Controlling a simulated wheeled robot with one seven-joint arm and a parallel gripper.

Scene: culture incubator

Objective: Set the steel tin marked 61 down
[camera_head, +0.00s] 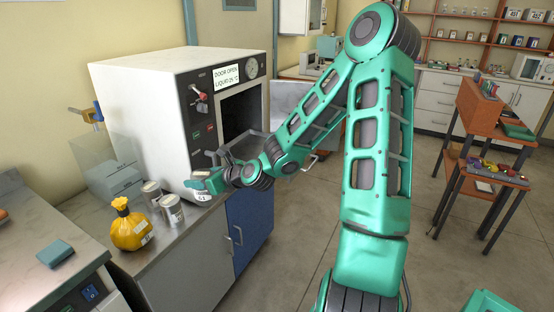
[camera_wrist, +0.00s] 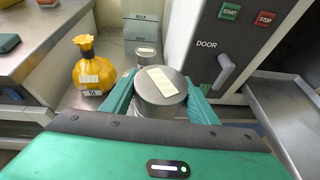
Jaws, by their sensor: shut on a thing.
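A steel tin (camera_wrist: 158,108) with a pale label on its lid sits between the two fingers of my gripper (camera_wrist: 161,98), which is shut on it. I cannot read a number on it. In the head view my gripper (camera_head: 204,184) is low in front of the incubator's left side, over the front part of the steel counter (camera_head: 185,262). The held tin (camera_head: 202,196) shows just under the fingers, mostly hidden. I cannot tell whether its base touches the counter. Two other steel tins, one nearer (camera_head: 172,211) and one farther (camera_head: 152,193), stand upright to its left.
A yellow tied bag (camera_head: 130,230) stands left of the tins. The white incubator (camera_head: 150,95) is open, its sign reading "DOOR OPEN"; its door (camera_wrist: 290,110) swings out at right. A grey box (camera_wrist: 148,25) stands behind. Bare counter lies in front of the tins.

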